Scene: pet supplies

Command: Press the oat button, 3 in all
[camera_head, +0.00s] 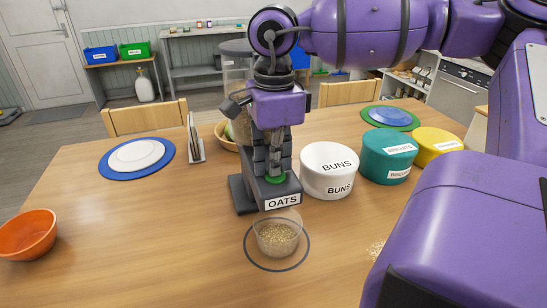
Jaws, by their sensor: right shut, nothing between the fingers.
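The oat dispenser (246,198) stands on the table with a dark base and a white label reading OATS. The gripper hides much of the dispenser. A clear bowl (277,239) with oats in it stands in front of the dispenser inside a dark ring on the table. My left gripper is not in view.
A white BUNS tin (327,171), a teal tin (388,157) and a yellow tin (437,146) stand to the right. An orange bowl (27,236) is at the left edge. Plates (137,155) and a napkin holder (195,141) lie behind. The table's left front is clear.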

